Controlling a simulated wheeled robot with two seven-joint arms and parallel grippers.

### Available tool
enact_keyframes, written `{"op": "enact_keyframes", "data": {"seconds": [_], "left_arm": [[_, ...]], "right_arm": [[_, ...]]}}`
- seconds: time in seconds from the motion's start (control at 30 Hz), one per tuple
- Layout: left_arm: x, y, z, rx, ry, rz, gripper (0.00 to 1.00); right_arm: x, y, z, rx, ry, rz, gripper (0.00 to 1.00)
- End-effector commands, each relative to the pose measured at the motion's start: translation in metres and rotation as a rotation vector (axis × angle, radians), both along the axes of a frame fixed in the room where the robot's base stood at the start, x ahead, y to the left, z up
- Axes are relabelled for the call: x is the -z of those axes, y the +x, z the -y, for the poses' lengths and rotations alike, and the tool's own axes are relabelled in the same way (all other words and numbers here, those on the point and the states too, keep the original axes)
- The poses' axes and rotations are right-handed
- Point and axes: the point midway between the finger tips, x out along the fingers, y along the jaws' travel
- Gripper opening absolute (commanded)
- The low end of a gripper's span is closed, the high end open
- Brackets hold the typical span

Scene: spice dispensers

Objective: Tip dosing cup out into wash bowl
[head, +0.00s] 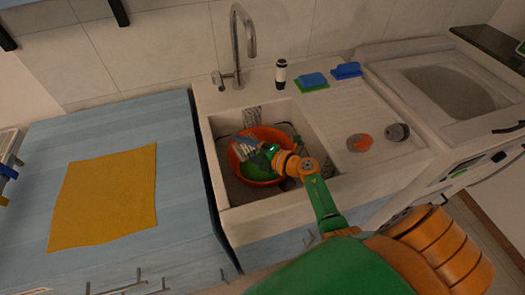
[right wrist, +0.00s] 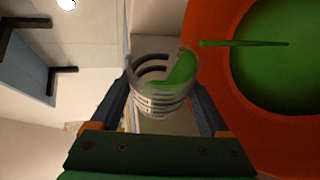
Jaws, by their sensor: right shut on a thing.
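My right gripper (head: 250,148) is over the sink, and its fingers also show in the right wrist view (right wrist: 165,105). It is shut on a clear dosing cup (right wrist: 158,103) with dark marking lines. The cup is tipped, with some green liquid (right wrist: 183,70) inside near its mouth. Green liquid (head: 258,171) lies in the bowl. In the head view my gripper and arm hide part of the bowl. My left gripper is not in view.
The bowl stands in a white sink (head: 222,190) under a tall tap (head: 236,45). A dark-and-white bottle (head: 281,73) and blue sponges (head: 313,80) stand behind. Small round items (head: 397,132) lie on the drainboard. A yellow cloth (head: 103,197) lies on the blue counter.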

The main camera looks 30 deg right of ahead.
Motion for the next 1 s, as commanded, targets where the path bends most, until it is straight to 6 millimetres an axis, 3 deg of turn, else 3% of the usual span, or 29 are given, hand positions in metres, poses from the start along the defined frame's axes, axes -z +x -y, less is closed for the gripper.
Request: {"op": "enact_keyframes", "data": {"seconds": [1.0], "left_arm": [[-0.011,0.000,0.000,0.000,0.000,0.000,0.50]], "right_arm": [[-0.016,0.001,-0.006,-0.001,0.111,-0.004,0.14]]}}
